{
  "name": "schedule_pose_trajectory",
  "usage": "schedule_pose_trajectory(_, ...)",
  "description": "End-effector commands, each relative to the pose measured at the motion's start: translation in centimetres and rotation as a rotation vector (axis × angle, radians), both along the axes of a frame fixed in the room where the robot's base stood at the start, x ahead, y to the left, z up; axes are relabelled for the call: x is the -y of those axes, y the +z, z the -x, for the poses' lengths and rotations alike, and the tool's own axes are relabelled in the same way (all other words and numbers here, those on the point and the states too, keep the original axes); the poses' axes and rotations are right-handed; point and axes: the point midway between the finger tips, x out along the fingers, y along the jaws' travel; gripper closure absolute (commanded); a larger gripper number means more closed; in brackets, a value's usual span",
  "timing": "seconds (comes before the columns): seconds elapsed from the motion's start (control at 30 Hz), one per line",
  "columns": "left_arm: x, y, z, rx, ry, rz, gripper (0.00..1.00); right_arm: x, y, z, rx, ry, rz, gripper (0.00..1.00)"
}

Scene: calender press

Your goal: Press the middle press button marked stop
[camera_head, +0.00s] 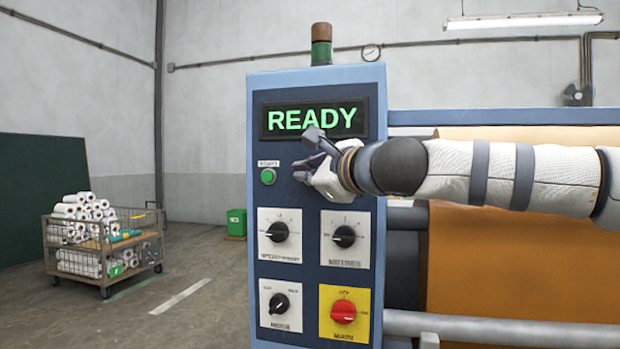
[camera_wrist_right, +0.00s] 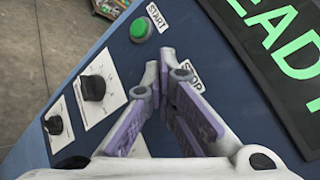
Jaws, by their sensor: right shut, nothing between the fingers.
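The blue press panel (camera_head: 303,84) stands in front of me. My right gripper (camera_head: 301,167) is in front of its upper part, just right of the green start button (camera_head: 268,176). The gripper is shut and empty, its fingers pointing at the panel. In the right wrist view, the fingertips (camera_wrist_right: 160,62) are beside the white STOP label (camera_wrist_right: 194,75). The stop button itself is hidden behind the fingers, and I cannot tell whether they touch it. The green start button also shows in the right wrist view (camera_wrist_right: 141,29), left of the fingertips. My left gripper is out of view.
The green READY display (camera_head: 315,118) is just above the gripper. Black knobs (camera_head: 344,236) and a red main switch (camera_head: 343,311) sit lower on the panel. An orange roll (camera_head: 520,262) is to the right. A trolley of white rolls (camera_head: 110,245) stands at left.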

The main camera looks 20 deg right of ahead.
Motion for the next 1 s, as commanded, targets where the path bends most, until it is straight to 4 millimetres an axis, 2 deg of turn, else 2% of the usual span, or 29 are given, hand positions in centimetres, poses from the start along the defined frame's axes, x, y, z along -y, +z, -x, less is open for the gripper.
schedule_pose_trajectory(0.3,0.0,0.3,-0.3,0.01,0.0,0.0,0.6,-0.7,0.1,1.2,0.001,-0.001,-0.001,1.0)
schedule_pose_trajectory(0.63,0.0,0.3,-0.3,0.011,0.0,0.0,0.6,-0.9,0.0,1.4,0.0,0.0,0.0,1.0)
schedule_pose_trajectory(1.0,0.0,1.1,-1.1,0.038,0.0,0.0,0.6,-3.0,0.3,4.5,0.003,0.002,0.0,1.0)
